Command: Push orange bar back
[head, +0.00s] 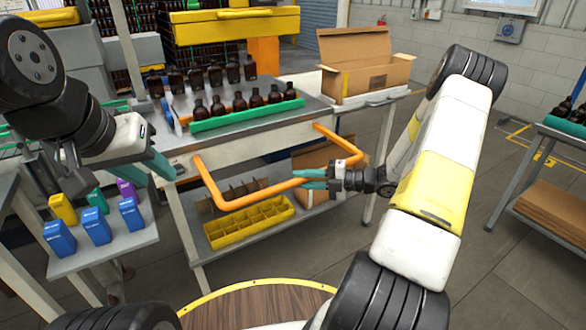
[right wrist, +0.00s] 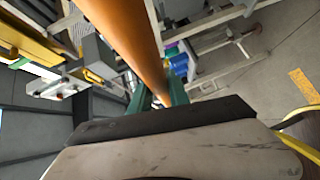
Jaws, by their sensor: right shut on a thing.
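The orange bar (head: 247,197) is a bent handle on the front of the grey workbench (head: 240,150). It juts out toward me, with its ends at the bench front. My right gripper (head: 312,179) is shut on the bar near its right corner. In the right wrist view the orange bar (right wrist: 128,38) runs up from between the green fingers (right wrist: 158,98). My left gripper (head: 160,172) is at the bench's left front corner, left of the bar and apart from it. The spacing of its fingertips is unclear.
Amber bottles (head: 240,102) stand in rows on the bench, by a green strip (head: 245,114). An open cardboard box (head: 365,68) sits at the bench's right. A yellow divided crate (head: 248,222) is on the lower shelf. Blue cartons (head: 96,226) stand on a side table at left.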

